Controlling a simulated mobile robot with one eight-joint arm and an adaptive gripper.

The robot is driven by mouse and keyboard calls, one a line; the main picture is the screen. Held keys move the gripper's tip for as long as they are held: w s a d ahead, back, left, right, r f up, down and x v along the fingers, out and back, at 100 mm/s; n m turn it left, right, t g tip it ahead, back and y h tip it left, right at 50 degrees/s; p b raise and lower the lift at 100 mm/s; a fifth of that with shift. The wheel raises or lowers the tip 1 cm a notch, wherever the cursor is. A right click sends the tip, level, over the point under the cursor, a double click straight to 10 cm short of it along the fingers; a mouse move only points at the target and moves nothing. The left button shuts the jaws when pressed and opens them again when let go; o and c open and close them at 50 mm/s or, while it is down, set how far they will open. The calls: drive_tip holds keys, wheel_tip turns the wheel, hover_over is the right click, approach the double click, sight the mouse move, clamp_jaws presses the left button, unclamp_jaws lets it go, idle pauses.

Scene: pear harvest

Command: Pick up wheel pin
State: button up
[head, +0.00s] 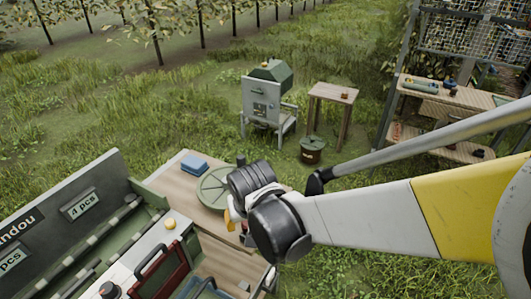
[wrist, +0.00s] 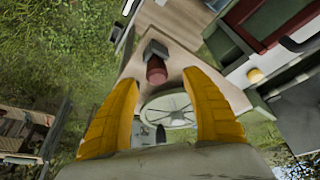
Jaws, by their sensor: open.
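My gripper (wrist: 160,79) is open, its two yellow fingers apart and empty in the wrist view. In the head view its fingers (head: 236,215) show partly, over the wooden table. A red cylinder with a grey block at one end (wrist: 157,66) lies ahead, between the fingertips in the picture; my arm seems to hide it in the head view. A small dark upright peg (head: 241,160) stands beyond the round green wheel (head: 213,187). The wheel also shows between the fingers in the wrist view (wrist: 168,110). I cannot tell for certain which piece is the wheel pin.
The wooden table (head: 180,165) also holds a blue box (head: 194,164). A grey-green machine, a stool and a bucket (head: 312,149) stand on grass behind.

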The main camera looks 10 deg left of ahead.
drive_tip(key=b+x, duration=0.1)
drive_tip(key=x, duration=0.1)
drive_tip(key=b+x, duration=0.1)
drive_tip(key=x, duration=0.1)
drive_tip(key=shift+w+d+f, duration=0.15)
drive_tip(key=shift+w+f, duration=0.15)
drive_tip(key=shift+r, duration=0.1)
clamp_jaws()
